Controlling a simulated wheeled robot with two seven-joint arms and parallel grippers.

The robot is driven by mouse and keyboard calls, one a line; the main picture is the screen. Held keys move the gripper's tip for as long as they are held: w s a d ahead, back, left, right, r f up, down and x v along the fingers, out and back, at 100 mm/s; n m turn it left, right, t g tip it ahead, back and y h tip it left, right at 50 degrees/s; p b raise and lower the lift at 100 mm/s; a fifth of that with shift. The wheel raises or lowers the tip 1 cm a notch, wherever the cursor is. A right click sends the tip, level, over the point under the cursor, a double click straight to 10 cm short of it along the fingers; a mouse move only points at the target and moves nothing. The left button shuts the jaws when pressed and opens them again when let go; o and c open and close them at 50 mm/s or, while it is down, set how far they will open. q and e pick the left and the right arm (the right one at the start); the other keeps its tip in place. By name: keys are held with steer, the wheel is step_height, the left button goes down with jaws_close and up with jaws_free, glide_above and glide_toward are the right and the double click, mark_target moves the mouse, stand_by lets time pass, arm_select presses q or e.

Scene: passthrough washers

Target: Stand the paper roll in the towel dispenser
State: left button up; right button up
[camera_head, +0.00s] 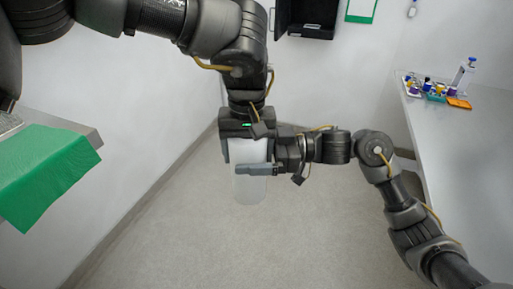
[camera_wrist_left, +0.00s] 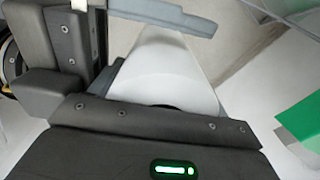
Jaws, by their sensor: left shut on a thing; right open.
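The white paper roll (camera_head: 249,189) hangs below my left gripper (camera_head: 247,138) in the head view, over the floor. My left gripper is shut on the roll's upper end. The roll also fills the middle of the left wrist view (camera_wrist_left: 165,70), partly hidden by the dark gripper body. My right gripper (camera_head: 256,168) comes in from the right and is open, with one grey finger across the front of the roll. I cannot tell if that finger touches the roll. A black open box on the back wall, seemingly the towel dispenser (camera_head: 308,17), is cut by the top edge.
A grey counter (camera_head: 455,150) on the right bears a bottle (camera_head: 463,77) and trays of small coloured items (camera_head: 432,90). A green cloth (camera_head: 45,172) hangs over a ledge on the left. The floor (camera_head: 250,245) between is clear.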

steer(key=c, duration=1.2)
arm_select(q)
steer(key=o, duration=1.3)
arm_select(e)
steer(key=shift+c, duration=0.8)
arm_select(q)
steer(key=shift+o, duration=0.3)
steer(key=shift+d, duration=0.1)
steer(key=shift+s+d, duration=0.1)
arm_select(e)
steer(key=shift+a, duration=0.1)
